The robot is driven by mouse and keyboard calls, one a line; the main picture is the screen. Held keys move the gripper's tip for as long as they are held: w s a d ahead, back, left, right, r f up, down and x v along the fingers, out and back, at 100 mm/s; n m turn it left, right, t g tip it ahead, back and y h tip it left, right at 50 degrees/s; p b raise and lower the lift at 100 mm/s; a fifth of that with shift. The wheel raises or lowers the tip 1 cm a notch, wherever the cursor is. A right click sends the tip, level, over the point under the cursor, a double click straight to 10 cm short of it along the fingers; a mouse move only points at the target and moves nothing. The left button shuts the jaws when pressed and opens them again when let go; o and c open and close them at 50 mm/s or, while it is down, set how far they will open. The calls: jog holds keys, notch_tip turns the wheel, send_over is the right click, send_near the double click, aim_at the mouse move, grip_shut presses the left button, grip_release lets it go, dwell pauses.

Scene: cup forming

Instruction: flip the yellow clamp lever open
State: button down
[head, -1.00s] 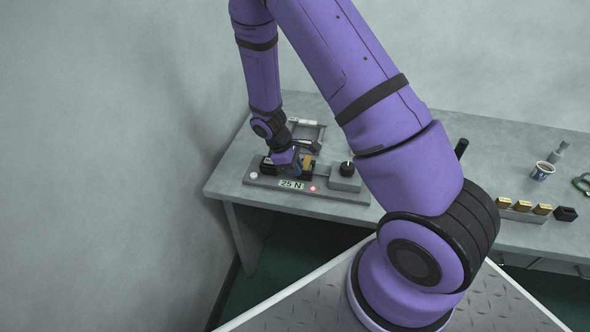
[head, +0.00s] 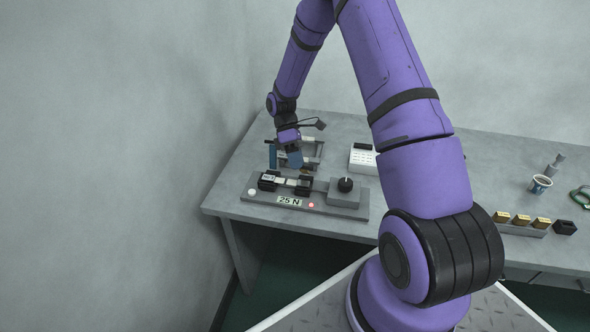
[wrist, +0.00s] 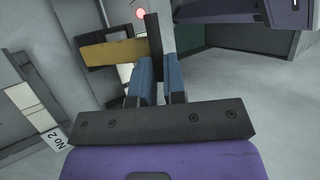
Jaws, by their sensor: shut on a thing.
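The yellow clamp lever shows in the wrist view as a yellow bar (wrist: 110,51), left of the fingertips. A dark upright bar (wrist: 152,38) meets its right end and runs down between the blue fingers. My gripper (wrist: 161,75) is shut on this piece. Just where the fingers grip is partly hidden. In the head view my gripper (head: 284,158) points down behind the grey clamp fixture (head: 335,210), which has black end blocks and a "25 N" plate. I cannot clearly make out the lever there.
A black knob (head: 345,184) stands at the fixture's right, and a red lamp (head: 311,205) is lit. Behind is a white box (head: 362,158). A cup (head: 541,183) and a rack of gold blocks (head: 521,219) are at the right.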

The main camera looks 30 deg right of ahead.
jog(key=w+d+g+y, duration=0.1)
jog(key=w+d+g, duration=0.1)
jog(key=w+d, duration=0.3)
jog(key=shift+w+d+n+y, duration=0.4)
jog(key=shift+d, duration=0.15)
jog(key=shift+w+d, duration=0.1)
jog(key=shift+d, duration=0.15)
dwell(0.4)
jog(key=c, duration=1.2)
grip_release()
jog(key=shift+w+d+f, duration=0.1)
jog(key=shift+w, duration=0.1)
jog(key=shift+o, duration=0.2)
jog(key=shift+r, duration=0.2)
jog(key=v, duration=1)
jog(key=shift+w, duration=0.4)
